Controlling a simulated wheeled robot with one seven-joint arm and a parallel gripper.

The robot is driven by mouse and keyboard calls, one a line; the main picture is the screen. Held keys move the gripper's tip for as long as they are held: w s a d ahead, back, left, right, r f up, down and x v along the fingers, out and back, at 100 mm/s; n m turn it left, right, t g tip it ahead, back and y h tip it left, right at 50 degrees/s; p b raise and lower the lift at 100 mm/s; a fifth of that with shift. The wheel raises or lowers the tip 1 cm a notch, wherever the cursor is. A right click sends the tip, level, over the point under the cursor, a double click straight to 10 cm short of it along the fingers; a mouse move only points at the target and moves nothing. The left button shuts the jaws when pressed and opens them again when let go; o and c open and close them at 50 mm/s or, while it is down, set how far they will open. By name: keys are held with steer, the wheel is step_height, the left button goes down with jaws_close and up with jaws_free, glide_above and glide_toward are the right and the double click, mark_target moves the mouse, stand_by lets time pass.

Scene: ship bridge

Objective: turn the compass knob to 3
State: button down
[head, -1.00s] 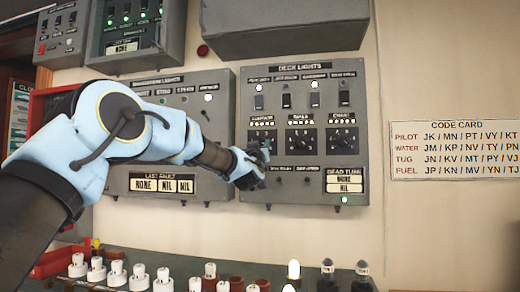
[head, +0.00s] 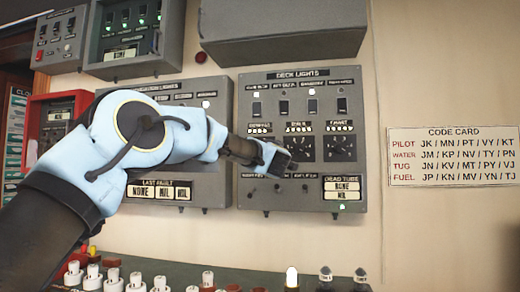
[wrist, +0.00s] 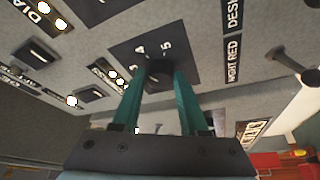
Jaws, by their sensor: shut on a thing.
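The compass knob (wrist: 158,76) is a dark knob on a black plate (wrist: 182,50) with white numbers; 3, 4 and 5 show beside it in the wrist view. My gripper (wrist: 160,68) is shut on the knob, with one green finger on each side. The knob's pointer is hidden between the fingers, so its setting cannot be read.
Switches (head: 312,106) are above and small toggles below. A code card (head: 453,156) hangs on the wall. Bulbs on a bench (head: 230,274) stand below.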

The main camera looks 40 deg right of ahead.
steer(key=shift+r+n+g+y+p, duration=0.1)
steer(key=shift+n+g+y+p, duration=0.4)
steer(key=shift+n, duration=0.75)
steer(key=shift+r+n+g+y+p, duration=0.15)
steer(key=shift+n+y+p, duration=0.1)
steer(key=shift+n+p, duration=0.75)
steer(key=shift+r+n+g+y+p, duration=0.1)
steer(key=shift+n+g+y+p, duration=0.3)
steer(key=shift+n, duration=1.05)
steer(key=shift+c, duration=2.2)
jaws_free()
steer(key=b+v, duration=0.4)
steer(key=v, duration=0.6)
steer(key=shift+s+a, duration=0.25)
steer(key=shift+s, duration=0.05)
steer(key=shift+w, duration=0.1)
